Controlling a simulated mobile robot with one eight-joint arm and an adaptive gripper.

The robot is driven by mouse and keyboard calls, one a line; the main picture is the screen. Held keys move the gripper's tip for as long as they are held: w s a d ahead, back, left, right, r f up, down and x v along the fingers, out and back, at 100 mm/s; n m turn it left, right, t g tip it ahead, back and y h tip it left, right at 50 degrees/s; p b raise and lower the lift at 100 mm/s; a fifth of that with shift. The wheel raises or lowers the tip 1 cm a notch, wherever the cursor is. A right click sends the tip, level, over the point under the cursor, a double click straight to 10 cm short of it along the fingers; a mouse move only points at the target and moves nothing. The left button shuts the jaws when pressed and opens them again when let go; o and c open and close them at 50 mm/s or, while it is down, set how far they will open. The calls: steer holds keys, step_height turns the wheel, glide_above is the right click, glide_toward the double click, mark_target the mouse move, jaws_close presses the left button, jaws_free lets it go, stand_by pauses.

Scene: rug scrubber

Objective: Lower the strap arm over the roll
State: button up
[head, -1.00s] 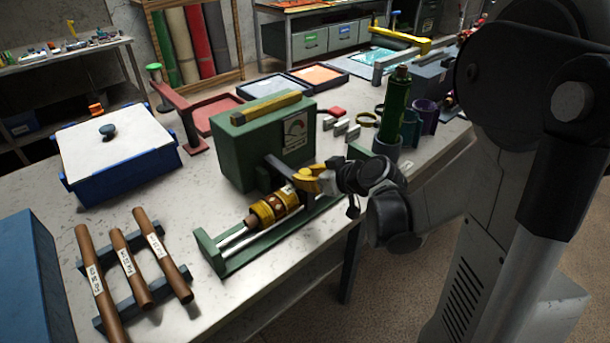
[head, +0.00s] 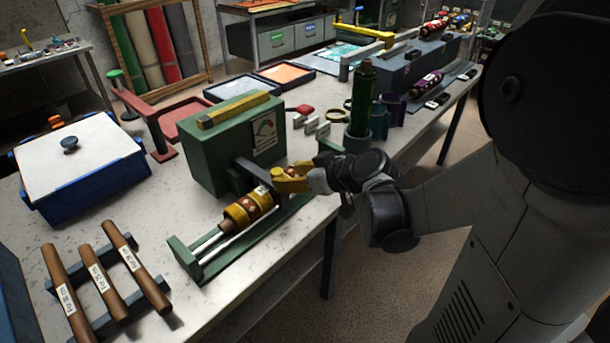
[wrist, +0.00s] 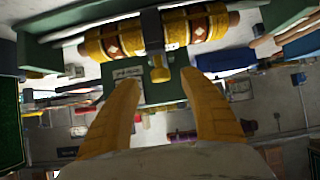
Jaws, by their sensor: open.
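The roll (head: 238,214), yellow with a red and white pattern on a brown core, lies on rods in a green cradle (head: 196,272) beside the green machine (head: 218,155). The dark strap arm (head: 252,174) reaches from the machine towards the roll. In the wrist view the strap arm (wrist: 152,30) crosses the middle of the roll (wrist: 115,42) and ends in a yellow knob (wrist: 160,74). I cannot tell whether it touches the roll.
Brown tubes (head: 104,285) lie on a rack at the front left, near a blue box with a white lid (head: 75,160). The table edge runs beneath my arm.

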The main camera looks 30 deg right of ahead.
steer(key=v, duration=0.6)
steer(key=shift+s, duration=0.25)
steer(key=shift+r, duration=0.15)
steer(key=s+a+m+g+h, duration=0.3)
steer(key=s+a+g, duration=0.1)
steer(key=s+a, duration=0.6)
steer(key=shift+s+m+h, duration=0.3)
steer(key=shift+s, duration=0.15)
